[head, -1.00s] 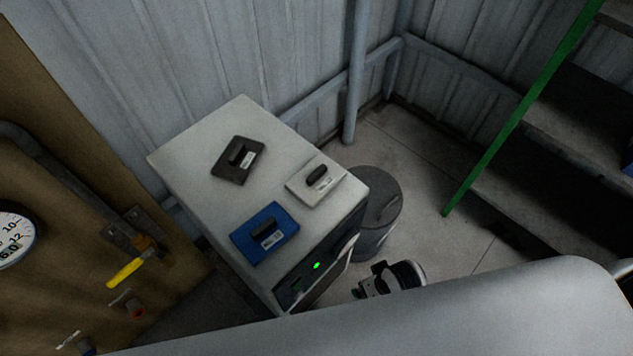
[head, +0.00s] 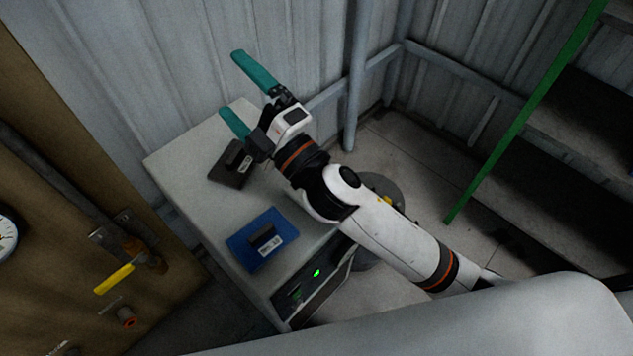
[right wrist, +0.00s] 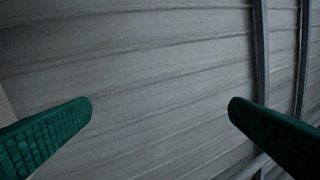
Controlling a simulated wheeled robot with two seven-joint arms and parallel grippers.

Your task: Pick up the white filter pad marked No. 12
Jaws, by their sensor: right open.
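The white filter pad does not show now; my right arm covers the near right part of the cabinet top where a white pad lay earlier. A black pad (head: 228,177), partly behind the gripper, and a blue pad (head: 262,238) lie on the cabinet top. My left gripper is not in view.
The grey cabinet (head: 180,160) stands by the ribbed metal wall (head: 150,60). A brown panel with a yellow lever (head: 114,279) is at left. A grey bin, partly hidden by my arm, is right of the cabinet. A green rail (head: 520,110) runs beside dark steps.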

